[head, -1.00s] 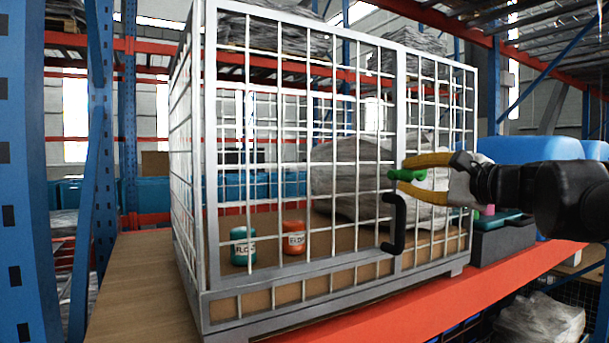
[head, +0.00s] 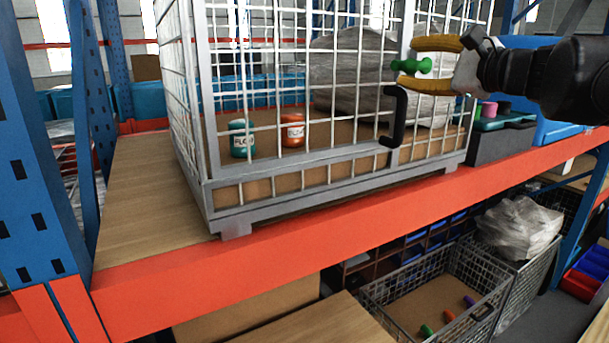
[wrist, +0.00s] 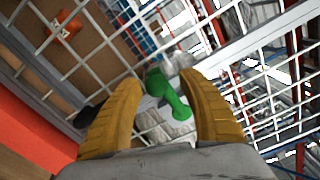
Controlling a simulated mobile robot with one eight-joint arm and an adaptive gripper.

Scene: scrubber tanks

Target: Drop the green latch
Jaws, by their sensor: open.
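The green latch (head: 411,65) is a small knobbed piece on the front of the wire cage (head: 330,170), just above the black handle (head: 394,118). My gripper (head: 404,64) has yellow fingers and is open, with one finger above the latch and one below it. In the wrist view the green latch (wrist: 168,92) lies between the two open fingers (wrist: 165,105), and it looks apart from both. The wrist view also shows the cage's bars behind it.
Inside the cage stand a teal can (head: 242,138) and an orange can (head: 293,131), with a grey wrapped bundle (head: 350,75) behind. The cage sits on a shelf with a red beam (head: 250,255). A dark tray with coloured items (head: 500,130) is at right. Wire baskets are below.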

